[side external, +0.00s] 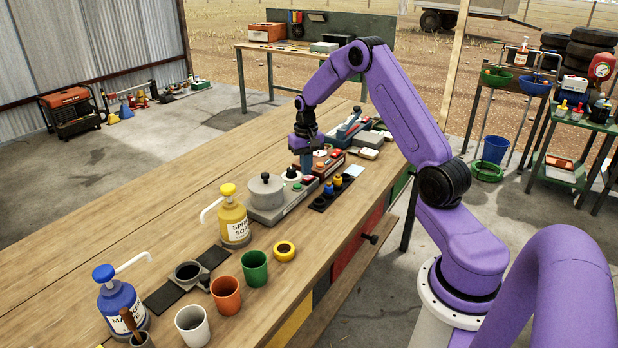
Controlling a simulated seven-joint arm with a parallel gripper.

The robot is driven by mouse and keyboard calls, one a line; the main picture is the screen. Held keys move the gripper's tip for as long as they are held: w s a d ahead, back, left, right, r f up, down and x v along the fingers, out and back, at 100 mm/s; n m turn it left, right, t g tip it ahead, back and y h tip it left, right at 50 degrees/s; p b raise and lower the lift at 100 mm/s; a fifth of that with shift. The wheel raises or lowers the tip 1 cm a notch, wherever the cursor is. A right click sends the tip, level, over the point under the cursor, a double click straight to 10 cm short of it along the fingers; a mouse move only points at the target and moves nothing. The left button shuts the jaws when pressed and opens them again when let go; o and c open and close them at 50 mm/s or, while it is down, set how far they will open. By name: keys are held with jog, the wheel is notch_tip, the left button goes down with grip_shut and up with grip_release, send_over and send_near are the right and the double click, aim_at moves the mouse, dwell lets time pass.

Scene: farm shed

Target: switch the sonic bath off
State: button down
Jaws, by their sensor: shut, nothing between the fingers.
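A low grey unit (268,212) on the wooden bench carries a round grey lidded pot (266,191) with a black knob. At its right end are a dark-and-white round control (291,174) and a red part (308,180). A red-brown box (333,163) with a white dial stands just behind. I cannot tell for sure which of these is the sonic bath. My gripper (306,168) points down, shut and empty, just above the red part and in front of the box. Whether the tips touch anything is too small to tell, and no switch position is readable.
A yellow pump bottle (235,217) stands left of the grey unit. A dark tray with small blue and yellow pieces (331,190) lies to its right. Cups, a yellow ring (284,250) and a blue pump bottle (122,303) are nearer. The bench's left side is clear.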

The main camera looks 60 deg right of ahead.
aim_at(306, 178)
jog(key=shift+f, duration=1)
dwell(1.1)
jog(key=shift+r, duration=3.55)
